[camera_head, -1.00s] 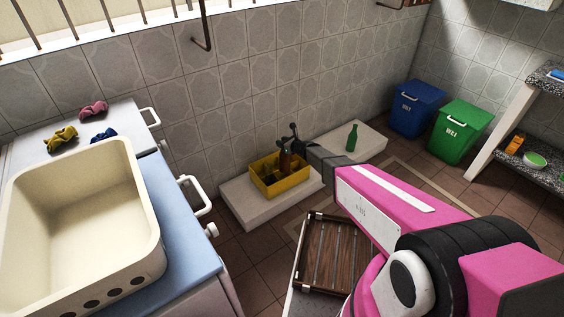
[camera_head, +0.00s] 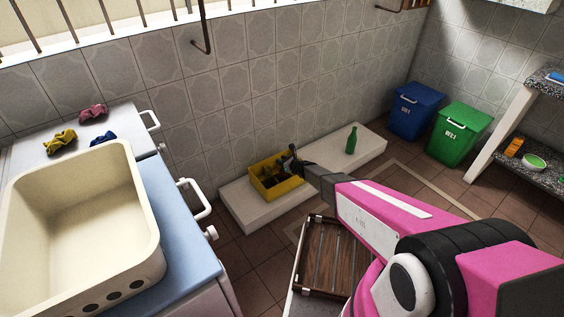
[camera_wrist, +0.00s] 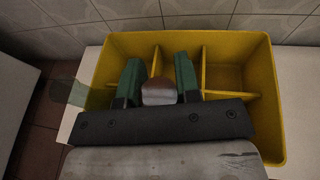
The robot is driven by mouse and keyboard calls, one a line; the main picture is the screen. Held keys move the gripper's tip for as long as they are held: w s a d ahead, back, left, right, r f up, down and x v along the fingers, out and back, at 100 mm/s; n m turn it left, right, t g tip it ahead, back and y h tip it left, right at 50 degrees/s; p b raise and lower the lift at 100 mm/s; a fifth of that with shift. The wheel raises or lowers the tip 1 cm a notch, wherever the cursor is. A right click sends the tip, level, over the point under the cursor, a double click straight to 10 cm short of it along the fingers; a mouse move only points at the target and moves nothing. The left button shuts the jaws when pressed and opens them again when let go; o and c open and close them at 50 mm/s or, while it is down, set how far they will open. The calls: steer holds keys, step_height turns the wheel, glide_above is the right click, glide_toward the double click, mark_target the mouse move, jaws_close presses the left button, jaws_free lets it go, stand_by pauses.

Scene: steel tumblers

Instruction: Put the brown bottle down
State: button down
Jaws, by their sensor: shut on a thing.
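The brown bottle (camera_wrist: 159,92) is between the two green-padded fingers of my gripper (camera_wrist: 158,80), which is shut on it. In the wrist view only its rounded top shows clearly; the lower part is hidden. In the head view my gripper (camera_head: 290,165) is low over the yellow crate (camera_head: 257,185), and the bottle is hard to make out. The crate also fills much of the wrist view (camera_wrist: 262,60), with dividers forming several compartments. I cannot tell which compartment the bottle is over or in, or whether it touches the bottom.
The crate stands on a white slab (camera_head: 240,208) by the tiled wall. A green bottle (camera_head: 351,139) stands on the slab's right part. A dark translucent object (camera_wrist: 68,92) shows left in the wrist view. A slatted wooden crate (camera_head: 330,255) is nearer. Blue (camera_head: 415,110) and green bins (camera_head: 458,130) stand right.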

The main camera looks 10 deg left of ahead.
steer(key=c, duration=0.8)
jaws_free()
steer(key=shift+f, duration=0.1)
